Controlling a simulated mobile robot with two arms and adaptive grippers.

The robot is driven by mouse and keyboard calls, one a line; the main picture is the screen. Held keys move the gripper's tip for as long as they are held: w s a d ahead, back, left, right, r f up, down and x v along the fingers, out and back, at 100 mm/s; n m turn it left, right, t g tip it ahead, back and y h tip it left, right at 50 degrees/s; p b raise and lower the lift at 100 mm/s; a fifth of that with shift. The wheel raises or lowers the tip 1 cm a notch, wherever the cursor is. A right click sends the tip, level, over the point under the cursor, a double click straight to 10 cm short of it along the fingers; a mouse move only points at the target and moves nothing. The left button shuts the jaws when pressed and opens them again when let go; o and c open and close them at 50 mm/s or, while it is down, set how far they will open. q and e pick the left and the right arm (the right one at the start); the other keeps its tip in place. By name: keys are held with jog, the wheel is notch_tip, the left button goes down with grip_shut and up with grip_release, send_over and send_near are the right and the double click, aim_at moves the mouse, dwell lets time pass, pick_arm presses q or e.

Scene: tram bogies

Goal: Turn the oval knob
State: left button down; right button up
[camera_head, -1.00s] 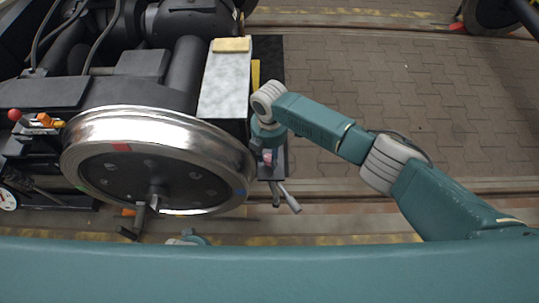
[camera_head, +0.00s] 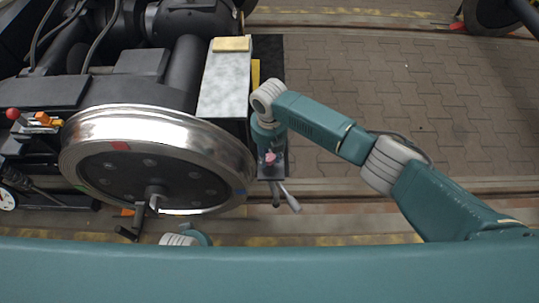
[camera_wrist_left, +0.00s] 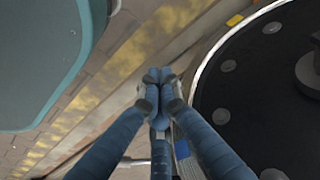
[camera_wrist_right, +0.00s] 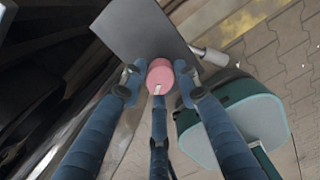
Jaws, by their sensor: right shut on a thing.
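The oval knob is pink, with a pale mark on its face, and shows in the right wrist view (camera_wrist_right: 160,72) in front of a dark grey plate (camera_wrist_right: 138,28). It also shows small in the head view (camera_head: 270,157). My right gripper (camera_wrist_right: 161,84) is shut on the knob, with blue fingers on either side of it. In the left wrist view my left gripper (camera_wrist_left: 158,76) is shut with its fingertips together and nothing visible between them. It is beside the wheel (camera_wrist_left: 262,95). In the head view only part of the left arm shows.
A grey lever handle (camera_head: 289,197) sticks out just below the knob. The shiny wheel (camera_head: 155,125) stands left of my right arm. A light box (camera_head: 226,85) with a yellowish block (camera_head: 231,45) is above. Paved floor (camera_head: 400,90) on the right is largely clear.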

aim_at(269, 157)
jog(key=n, duration=0.2)
jog(key=shift+n, duration=0.3)
pick_arm(q)
jog(key=shift+w+r, duration=0.2)
jog(key=shift+r, duration=0.4)
jog(key=shift+w+r, duration=0.15)
jog(key=shift+r, duration=0.4)
pick_arm(e)
jog(key=shift+n, duration=0.6)
jog(key=o, duration=1.2)
jog(key=shift+c, duration=0.2)
pick_arm(q)
jog(key=shift+a+f, duration=0.1)
pick_arm(e)
jog(key=shift+r, duration=0.25)
notch_tip(269, 157, up, 12)
jog(key=shift+f, duration=0.15)
